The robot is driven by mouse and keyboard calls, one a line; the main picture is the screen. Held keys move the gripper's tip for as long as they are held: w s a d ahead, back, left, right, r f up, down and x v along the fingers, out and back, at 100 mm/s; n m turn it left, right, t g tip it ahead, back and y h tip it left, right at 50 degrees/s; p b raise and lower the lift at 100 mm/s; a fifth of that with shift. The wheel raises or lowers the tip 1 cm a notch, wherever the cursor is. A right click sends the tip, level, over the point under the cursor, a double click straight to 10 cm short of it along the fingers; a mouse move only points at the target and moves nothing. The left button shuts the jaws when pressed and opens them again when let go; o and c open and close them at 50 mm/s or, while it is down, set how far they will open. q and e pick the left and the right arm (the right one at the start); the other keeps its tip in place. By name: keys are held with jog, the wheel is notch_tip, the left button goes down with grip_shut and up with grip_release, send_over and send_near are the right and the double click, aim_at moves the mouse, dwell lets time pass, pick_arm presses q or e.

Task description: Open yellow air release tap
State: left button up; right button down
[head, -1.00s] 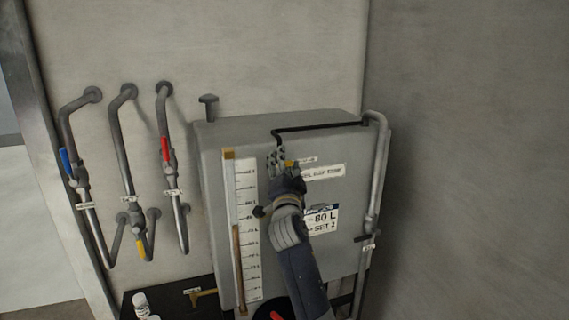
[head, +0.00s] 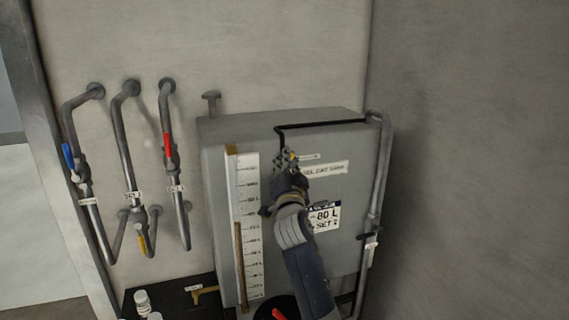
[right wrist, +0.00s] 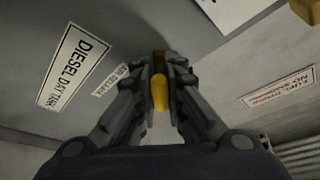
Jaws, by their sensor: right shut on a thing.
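The yellow air release tap (right wrist: 160,93) shows in the right wrist view between the fingers of my right gripper (right wrist: 160,88), which is shut on it. In the head view my right gripper (head: 287,160) is at the upper front of the grey day tank (head: 335,245), and only a small bit of yellow shows by its fingertips. A small label (right wrist: 110,79) beside the tap seems to read air release. My left gripper does not show in any view.
Pipes with a blue-handled valve (head: 69,160), a red-handled valve (head: 168,147) and a lower yellow-handled valve (head: 142,243) run along the wall at left. A level gauge (head: 249,225) is on the tank's left front. White bottles (head: 142,301) stand at the bottom left.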

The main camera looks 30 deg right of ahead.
jog(key=n, duration=0.1)
jog(key=n+t+y, duration=0.1)
jog(key=n, duration=0.1)
jog(key=shift+s+d+f+n+b, duration=0.1)
jog(key=shift+d+n+b, duration=0.2)
jog(key=shift+b, duration=0.05)
jog(key=n, duration=0.1)
jog(key=n+t+y, duration=0.1)
jog(key=n, duration=0.1)
jog(key=n+y, duration=0.1)
jog(key=n, duration=0.1)
jog(key=shift+r+t, duration=0.25)
jog(key=shift+t, duration=0.15)
jog(key=n+y+p, duration=0.1)
jog(key=n+y, duration=0.1)
jog(key=n, duration=0.2)
jog(key=n+y+p, duration=0.1)
jog(key=n+y, duration=0.1)
jog(key=n, duration=0.2)
jog(key=n+y+p, duration=0.1)
jog(key=n+y, duration=0.1)
jog(key=n, duration=0.2)
jog(key=shift+r+t+p, duration=0.3)
jog(key=shift+r+p, duration=0.05)
jog(key=shift+p, duration=0.05)
jog(key=c, duration=2.3)
grip_release()
jog(key=shift+f+n+y, duration=0.1)
jog(key=shift+n+y, duration=0.3)
jog(key=shift+n, duration=0.3)
